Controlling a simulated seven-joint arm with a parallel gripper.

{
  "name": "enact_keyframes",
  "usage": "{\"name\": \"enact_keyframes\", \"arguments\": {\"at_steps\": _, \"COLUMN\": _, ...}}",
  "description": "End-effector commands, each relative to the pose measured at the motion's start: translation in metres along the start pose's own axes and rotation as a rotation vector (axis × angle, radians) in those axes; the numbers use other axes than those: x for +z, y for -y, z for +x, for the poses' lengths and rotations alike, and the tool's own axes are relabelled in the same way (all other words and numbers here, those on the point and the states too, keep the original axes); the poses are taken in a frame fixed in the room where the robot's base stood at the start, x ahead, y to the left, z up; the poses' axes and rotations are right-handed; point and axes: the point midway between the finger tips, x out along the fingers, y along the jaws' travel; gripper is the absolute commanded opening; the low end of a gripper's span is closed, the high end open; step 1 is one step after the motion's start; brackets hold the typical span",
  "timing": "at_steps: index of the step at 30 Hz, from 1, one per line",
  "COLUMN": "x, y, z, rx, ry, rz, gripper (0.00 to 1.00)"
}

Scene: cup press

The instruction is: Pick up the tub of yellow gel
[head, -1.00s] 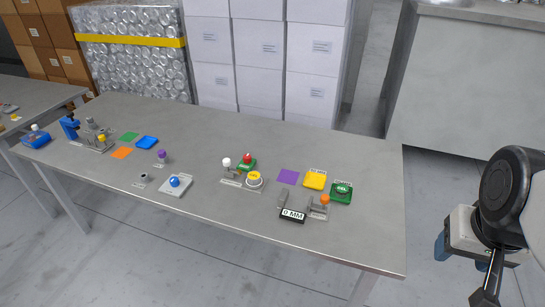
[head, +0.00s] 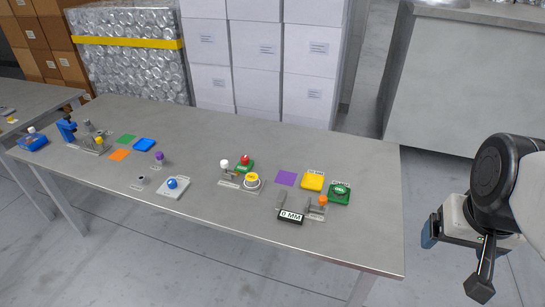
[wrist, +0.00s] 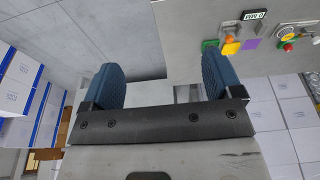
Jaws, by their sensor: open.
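A round white tub with a yellow top (head: 252,180), which looks like the tub of yellow gel, stands on a small plate around the middle of the table (head: 350,240). Its label is too small to read. My gripper (head: 428,232) is off the table's right edge, well away from the tub. In the wrist view my gripper (wrist: 160,72) has its two blue fingers wide apart with nothing between them.
Near the tub are a red button on a green base (head: 245,162) and a white knob (head: 224,163). The table's right end is clear.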

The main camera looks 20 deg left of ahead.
Motion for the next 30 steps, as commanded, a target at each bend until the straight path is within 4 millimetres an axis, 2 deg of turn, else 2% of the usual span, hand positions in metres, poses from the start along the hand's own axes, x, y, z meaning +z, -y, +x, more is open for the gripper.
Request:
{"name": "enact_keyframes", "arguments": {"at_steps": 8, "x": -0.053, "y": 0.022, "z": 0.005, "rx": -0.013, "ry": 0.024, "rz": -0.07, "gripper": 0.85}}
{"name": "enact_keyframes", "arguments": {"at_steps": 14, "x": -0.098, "y": 0.046, "z": 0.013, "rx": -0.024, "ry": 0.041, "rz": -0.132, "gripper": 0.85}}
{"name": "enact_keyframes", "arguments": {"at_steps": 23, "x": -0.162, "y": 0.091, "z": 0.035, "rx": -0.039, "ry": 0.067, "rz": -0.221, "gripper": 0.85}}
{"name": "enact_keyframes", "arguments": {"at_steps": 30, "x": -0.208, "y": 0.134, "z": 0.059, "rx": -0.049, "ry": 0.086, "rz": -0.295, "gripper": 0.85}}
